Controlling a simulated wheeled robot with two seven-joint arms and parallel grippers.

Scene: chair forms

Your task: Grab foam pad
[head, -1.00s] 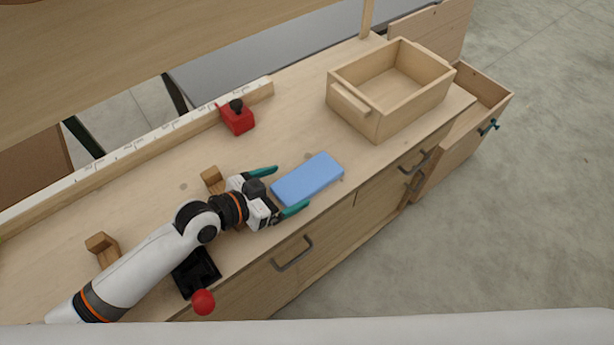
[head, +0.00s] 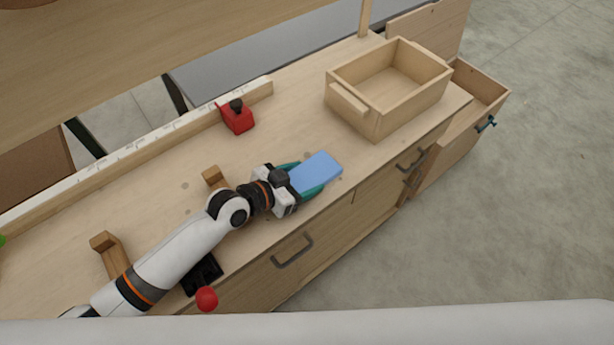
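The blue foam pad (head: 318,170) lies on the wooden workbench, near its front edge. My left gripper (head: 304,180) is at the pad's left end, with its teal fingers on either side of the pad. The fingers are close in against the pad's sides, so the gripper looks shut on it. The gripper body hides the pad's left end. Whether the pad is lifted off the bench cannot be told. My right gripper is not in view.
An open wooden box (head: 388,90) stands at the bench's right end, beside an open drawer (head: 478,98). A red object with a black knob (head: 238,117) stands at the back. A black base with a red ball (head: 206,298) is at the front. Bare bench lies between pad and box.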

